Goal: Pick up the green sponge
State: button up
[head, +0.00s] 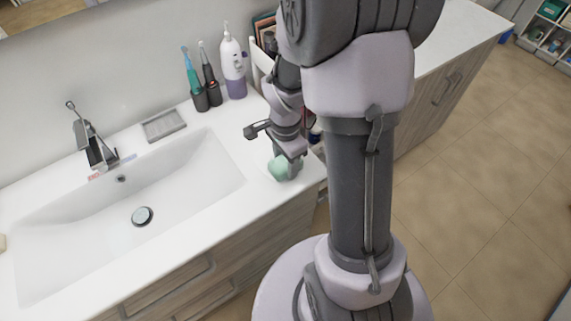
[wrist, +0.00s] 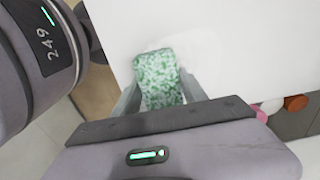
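The green sponge (head: 279,168) is on the white counter to the right of the sink, near the front edge, with my gripper (head: 288,160) right over it. In the wrist view, the mottled green and white sponge (wrist: 158,78) lies between the two grey fingers of my gripper (wrist: 160,78). One finger is close along each side of it, and its far end sticks out past the fingertips. I cannot tell whether the fingers press on it or only flank it. The near end of the sponge is hidden by the gripper body.
The sink basin (head: 88,225) with its faucet (head: 94,140) is to the left. A grey soap dish (head: 164,125), two electric toothbrushes (head: 197,88) and a white and purple bottle (head: 233,65) stand along the wall. Tiled floor (head: 470,190) is open at the right.

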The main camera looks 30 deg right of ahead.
jog(key=c, duration=0.4)
jog(key=shift+r, duration=0.4)
jog(key=shift+c, duration=0.2)
jog(key=r, duration=0.1)
jog(key=r+p, duration=0.2)
jog(key=shift+s, duration=0.25)
jog(key=s+r+b, duration=0.1)
jog(key=s+b, duration=0.6)
jog(key=s, duration=0.8)
jog(key=shift+s+d+r+b, duration=0.15)
jog(key=shift+s+d+b, duration=0.05)
jog(key=shift+s+b, duration=0.1)
